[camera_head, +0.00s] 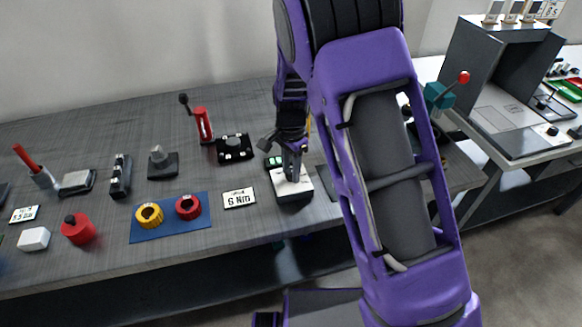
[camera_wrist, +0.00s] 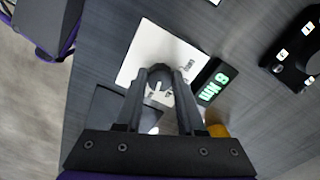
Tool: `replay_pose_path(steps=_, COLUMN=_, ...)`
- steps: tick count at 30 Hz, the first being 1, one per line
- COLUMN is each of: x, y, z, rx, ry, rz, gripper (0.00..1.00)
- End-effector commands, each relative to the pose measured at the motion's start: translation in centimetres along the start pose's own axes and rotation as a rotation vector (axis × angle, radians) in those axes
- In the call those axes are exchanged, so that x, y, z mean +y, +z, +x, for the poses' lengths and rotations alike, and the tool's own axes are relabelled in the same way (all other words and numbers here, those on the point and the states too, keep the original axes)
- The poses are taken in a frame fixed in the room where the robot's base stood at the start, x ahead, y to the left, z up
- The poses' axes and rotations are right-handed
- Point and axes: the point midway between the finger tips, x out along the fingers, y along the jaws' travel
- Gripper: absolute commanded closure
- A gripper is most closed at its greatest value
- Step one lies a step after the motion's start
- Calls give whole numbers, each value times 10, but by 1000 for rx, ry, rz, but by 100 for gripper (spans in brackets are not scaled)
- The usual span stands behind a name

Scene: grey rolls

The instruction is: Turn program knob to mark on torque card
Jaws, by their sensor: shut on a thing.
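The dark round program knob (camera_wrist: 160,71) sits on a box with a white top plate (camera_wrist: 148,50) and has a pale pointer line. My gripper (camera_wrist: 159,84) is shut on the knob, with one finger on each side. In the head view my gripper (camera_head: 291,174) reaches down onto the white-topped box (camera_head: 296,188) and hides the knob. A small display (camera_wrist: 211,85) with green characters, seen at an angle, stands beside the plate. A white card (camera_head: 239,198) with black print lies left of the box. I cannot tell whether it is the torque card.
A blue mat (camera_head: 158,231) holds a yellow ring (camera_head: 149,214) and a red ring (camera_head: 188,206). A black device (camera_head: 234,147) and a red lever (camera_head: 203,124) stand behind. Another printed card (camera_head: 24,214) lies far left. My arm hides part of the bench's right side.

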Motion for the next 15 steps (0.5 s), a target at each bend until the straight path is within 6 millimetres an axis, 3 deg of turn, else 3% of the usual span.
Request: replay_pose_path(steps=15, x=-1, y=0, z=-1, rx=1, ry=-2, rz=40, gripper=100)
